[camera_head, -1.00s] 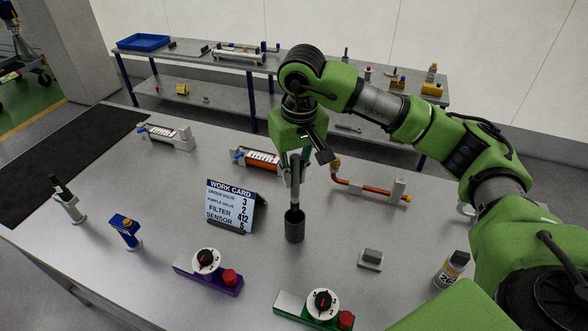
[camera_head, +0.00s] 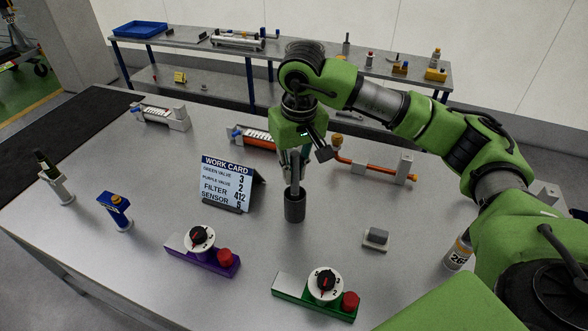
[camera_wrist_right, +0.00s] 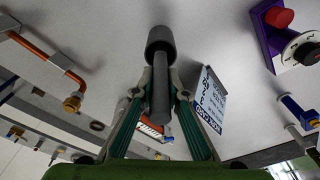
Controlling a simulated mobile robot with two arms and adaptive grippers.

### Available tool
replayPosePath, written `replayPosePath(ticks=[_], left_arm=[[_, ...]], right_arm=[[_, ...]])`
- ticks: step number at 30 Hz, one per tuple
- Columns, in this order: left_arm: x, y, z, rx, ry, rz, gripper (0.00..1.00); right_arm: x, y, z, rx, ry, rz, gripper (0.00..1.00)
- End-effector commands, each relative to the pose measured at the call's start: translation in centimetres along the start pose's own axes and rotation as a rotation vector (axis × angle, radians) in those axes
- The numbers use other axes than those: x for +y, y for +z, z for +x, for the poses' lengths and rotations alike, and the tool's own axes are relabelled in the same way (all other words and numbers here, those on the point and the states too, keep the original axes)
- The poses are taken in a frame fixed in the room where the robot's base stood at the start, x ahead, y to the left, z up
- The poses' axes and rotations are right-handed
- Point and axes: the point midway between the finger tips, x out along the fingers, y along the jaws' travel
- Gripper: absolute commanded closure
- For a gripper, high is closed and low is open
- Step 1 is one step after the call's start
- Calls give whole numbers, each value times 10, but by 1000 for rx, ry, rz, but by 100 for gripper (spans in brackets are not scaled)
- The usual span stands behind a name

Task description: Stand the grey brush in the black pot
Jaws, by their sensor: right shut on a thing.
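The grey brush (camera_head: 295,174) is upright in my right gripper (camera_head: 293,160), which is shut on it above the black pot. The black pot (camera_head: 294,208) stands on the table to the right of the work card. The brush's lower end meets the pot's mouth and appears to be inside it; how deep is hidden. In the right wrist view the brush (camera_wrist_right: 161,100) runs between the fingers (camera_wrist_right: 160,85) toward the dark pot (camera_wrist_right: 159,40), roughly in line with it. My left gripper is not in view.
The work card (camera_head: 228,184) stands close left of the pot. A purple valve block (camera_head: 202,253) and a green valve block (camera_head: 315,297) lie in front. An orange pipe fixture (camera_head: 372,170) is behind right. A small grey block (camera_head: 375,238) sits to the right.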

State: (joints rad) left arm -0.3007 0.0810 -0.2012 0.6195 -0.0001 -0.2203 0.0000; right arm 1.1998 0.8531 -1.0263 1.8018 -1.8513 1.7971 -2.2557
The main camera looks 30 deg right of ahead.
Motion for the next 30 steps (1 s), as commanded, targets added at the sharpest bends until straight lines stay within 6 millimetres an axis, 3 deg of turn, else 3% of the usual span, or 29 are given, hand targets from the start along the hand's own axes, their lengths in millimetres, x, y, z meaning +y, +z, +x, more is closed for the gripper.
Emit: replayPosePath(ticks=[9, 10, 12, 23, 30], left_arm=[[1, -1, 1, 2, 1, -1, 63], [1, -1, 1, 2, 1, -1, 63], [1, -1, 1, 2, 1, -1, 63], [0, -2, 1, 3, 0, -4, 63], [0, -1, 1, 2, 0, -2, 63]], right_arm=[[0, 0, 1, 1, 0, 0, 100], [0, 0, 1, 1, 0, 0, 79], [0, 0, 1, 1, 0, 0, 67], [0, 0, -1, 1, 0, 0, 67], [0, -1, -38, 6, -2, -1, 67]])
